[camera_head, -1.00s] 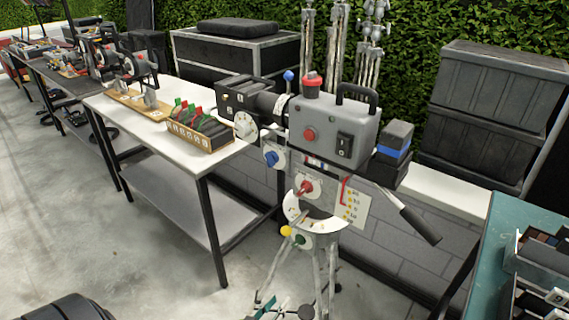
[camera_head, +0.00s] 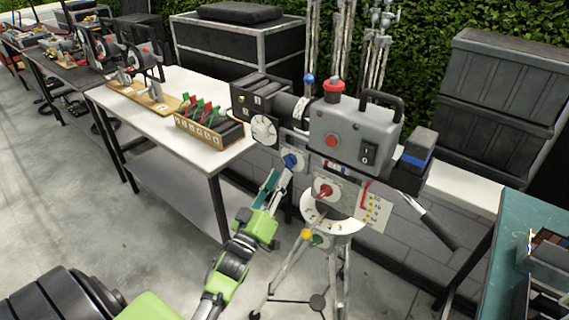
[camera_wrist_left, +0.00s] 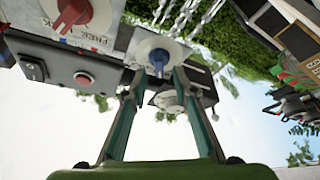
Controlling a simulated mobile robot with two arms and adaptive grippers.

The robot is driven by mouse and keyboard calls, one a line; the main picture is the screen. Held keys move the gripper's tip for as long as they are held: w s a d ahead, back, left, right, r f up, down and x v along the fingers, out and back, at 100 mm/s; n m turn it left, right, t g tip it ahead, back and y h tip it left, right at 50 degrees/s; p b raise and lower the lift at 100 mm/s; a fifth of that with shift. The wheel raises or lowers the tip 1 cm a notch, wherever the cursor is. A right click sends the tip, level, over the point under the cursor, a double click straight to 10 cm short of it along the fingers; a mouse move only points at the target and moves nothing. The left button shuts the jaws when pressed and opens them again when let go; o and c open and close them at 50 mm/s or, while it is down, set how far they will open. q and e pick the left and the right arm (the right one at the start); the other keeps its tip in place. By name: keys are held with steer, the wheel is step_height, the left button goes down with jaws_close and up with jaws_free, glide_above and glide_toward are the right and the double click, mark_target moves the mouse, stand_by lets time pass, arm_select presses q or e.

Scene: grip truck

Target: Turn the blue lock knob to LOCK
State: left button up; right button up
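The blue lock knob (camera_head: 290,161) sits on a pale round plate on the front of the grey camera rig, left of a red knob (camera_head: 323,191). My left gripper (camera_head: 279,178) is just below and in front of it. In the left wrist view the blue knob (camera_wrist_left: 158,60) shows between the two teal fingertips (camera_wrist_left: 158,76). The fingers are open, one on each side of it. I cannot tell whether they touch it. The knob's lettering is too small to read. My right gripper is in neither view.
The grey camera body (camera_head: 352,135) with a red button stands on a tripod (camera_head: 345,262). A yellow ball-ended lever (camera_head: 306,234) is below right of my gripper. A white table (camera_head: 165,116) stands at left, a teal table (camera_head: 520,213) at right.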

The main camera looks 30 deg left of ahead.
mark_target(286, 166)
arm_select(q)
steer(key=x, duration=0.3)
steer(key=shift+w+r+p, duration=0.2)
steer(key=shift+w+p, duration=0.1)
steer(key=shift+w, duration=0.3)
steer(key=c, duration=0.7)
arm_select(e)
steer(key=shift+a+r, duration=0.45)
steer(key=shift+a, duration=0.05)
